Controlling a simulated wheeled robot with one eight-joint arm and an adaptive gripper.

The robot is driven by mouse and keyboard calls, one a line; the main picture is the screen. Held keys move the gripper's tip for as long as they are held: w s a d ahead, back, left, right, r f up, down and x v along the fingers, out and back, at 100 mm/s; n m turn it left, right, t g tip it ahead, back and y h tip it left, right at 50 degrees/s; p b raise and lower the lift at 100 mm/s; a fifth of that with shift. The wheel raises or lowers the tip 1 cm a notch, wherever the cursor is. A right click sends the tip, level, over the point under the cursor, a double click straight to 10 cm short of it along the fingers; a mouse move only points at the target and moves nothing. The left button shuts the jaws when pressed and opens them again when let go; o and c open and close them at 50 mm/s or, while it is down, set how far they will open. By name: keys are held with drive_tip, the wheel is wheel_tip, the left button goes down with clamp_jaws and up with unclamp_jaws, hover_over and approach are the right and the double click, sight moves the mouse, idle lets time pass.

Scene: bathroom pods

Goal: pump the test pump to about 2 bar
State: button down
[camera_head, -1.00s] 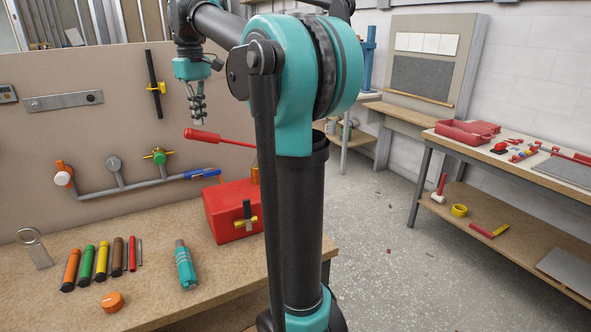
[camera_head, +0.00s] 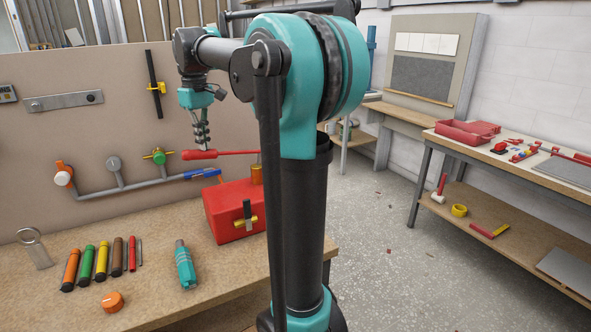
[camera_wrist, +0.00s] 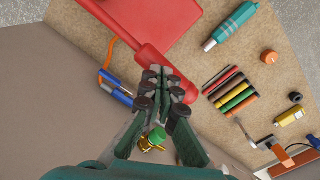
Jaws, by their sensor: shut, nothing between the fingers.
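The test pump is a red box (camera_head: 235,212) on the workbench, partly hidden behind my arm, with a yellow and black valve on its front. Its red lever handle (camera_head: 200,154) sticks out to the left above the box and lies nearly level. My gripper (camera_head: 203,147) points down with its fingertips at the top of the handle's grip; it is shut with nothing held. In the wrist view the shut fingertips (camera_wrist: 165,74) overlap the handle (camera_wrist: 153,58); I cannot tell if they press on it. The red box (camera_wrist: 155,22) also shows there. I see no pressure reading.
A grey pipe (camera_head: 135,187) with several valves runs along the back panel, with a blue hose end near the pump. Coloured markers (camera_head: 102,262), a teal tool (camera_head: 185,266) and an orange ring (camera_head: 112,301) lie on the bench (camera_head: 150,305).

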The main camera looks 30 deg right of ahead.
sight(205, 154)
wheel_tip(205, 154, down, 4)
drive_tip(key=shift+f, duration=0.15)
wheel_tip(205, 154, up, 12)
drive_tip(key=shift+f, duration=0.15)
idle(0.5)
wheel_tip(205, 154, down, 2)
drive_tip(key=shift+f, duration=0.1)
wheel_tip(205, 154, up, 2)
drive_tip(key=shift+r, duration=0.15)
idle(0.5)
idle(0.6)
